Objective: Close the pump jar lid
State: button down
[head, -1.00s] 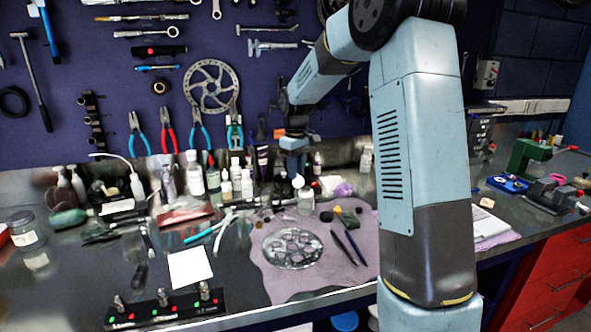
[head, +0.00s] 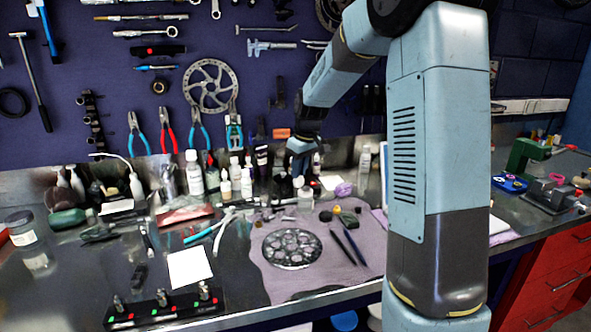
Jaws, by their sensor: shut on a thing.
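The pump jar (head: 305,199), a small clear container, stands on the bench at the back edge of the lilac mat. My gripper (head: 299,176) reaches down from above, right at the top of the jar. It is shut on the jar's lid, which is small and mostly hidden by the dark fingers. I cannot tell the lid's exact angle or whether it sits flush on the jar.
Several bottles (head: 195,174) crowd the back left of the jar. A round metal disc (head: 291,248) and dark tweezers lie on the lilac mat (head: 275,285) in front. A white card (head: 190,267) lies on the left. Pliers hang on the wall behind.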

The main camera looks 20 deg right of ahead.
jog(key=shift+s+d+f+t+y, duration=0.1)
jog(key=shift+s+d+t+y, duration=0.2)
jog(key=shift+s+t+y, duration=0.25)
jog(key=shift+s+d+t+y, duration=0.25)
jog(key=shift+s+t, duration=0.1)
jog(key=shift+t, duration=0.4)
jog(key=shift+s+d+f+t+y, duration=0.2)
jog(key=shift+s+t+y, duration=0.2)
jog(key=shift+t, duration=0.25)
jog(key=shift+s+d+f+t+y, duration=0.1)
jog(key=shift+s+d+t+y, duration=0.2)
jog(key=shift+t, duration=0.35)
jog(key=shift+s+d+f+t+y, duration=0.2)
jog(key=shift+s+f+t+y, duration=0.3)
jog(key=shift+t, duration=0.45)
jog(key=shift+s+d+f+t+y, duration=0.15)
jog(key=shift+s+f+t+y, duration=0.15)
jog(key=shift+t+y, duration=0.45)
jog(key=shift+s+d+f+t+y, duration=0.2)
jog(key=shift+s+f+t+y, duration=0.2)
jog(key=shift+t, duration=0.7)
